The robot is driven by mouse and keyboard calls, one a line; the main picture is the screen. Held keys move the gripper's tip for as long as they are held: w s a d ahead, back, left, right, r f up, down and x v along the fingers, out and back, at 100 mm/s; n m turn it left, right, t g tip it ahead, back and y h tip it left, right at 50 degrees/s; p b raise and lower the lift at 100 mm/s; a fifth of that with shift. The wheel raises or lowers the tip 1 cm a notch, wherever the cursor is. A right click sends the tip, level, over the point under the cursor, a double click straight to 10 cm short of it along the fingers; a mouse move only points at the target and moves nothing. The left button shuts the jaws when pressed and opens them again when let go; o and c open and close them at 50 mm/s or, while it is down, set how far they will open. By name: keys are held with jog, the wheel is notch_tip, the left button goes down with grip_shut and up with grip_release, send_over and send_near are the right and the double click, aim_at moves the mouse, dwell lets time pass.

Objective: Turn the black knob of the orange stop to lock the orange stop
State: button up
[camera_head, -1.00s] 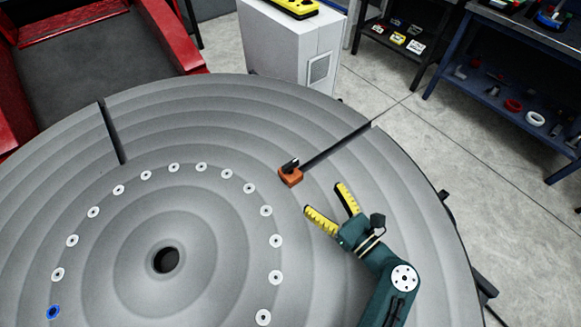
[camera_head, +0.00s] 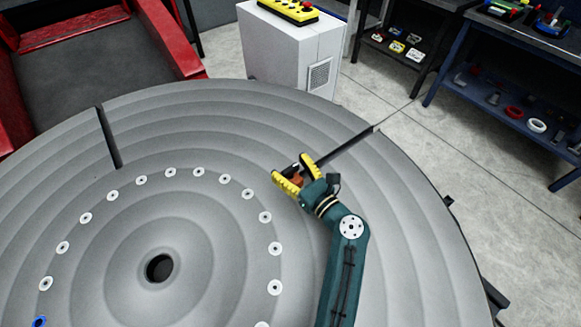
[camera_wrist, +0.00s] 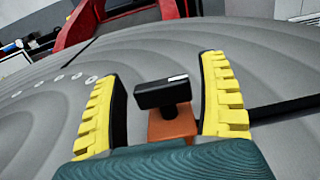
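The orange stop (camera_head: 297,181) sits at the inner end of a radial slot in the grey round table, mostly covered by my gripper in the head view. In the wrist view the orange stop (camera_wrist: 172,124) shows with its black knob (camera_wrist: 161,93) on top, the bar lying crosswise with a small white mark near its right end. My gripper (camera_head: 298,168) is open, its yellow fingers on either side of the stop. In the wrist view my gripper (camera_wrist: 160,95) has the knob between its fingers, with gaps on both sides.
The large grey round table (camera_head: 220,120) has a ring of white-rimmed holes and a central hole. A second slot (camera_head: 109,137) lies at the left. A white cabinet (camera_head: 290,50) with a yellow control box stands behind. Shelves stand at the right.

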jog(key=c, duration=0.9)
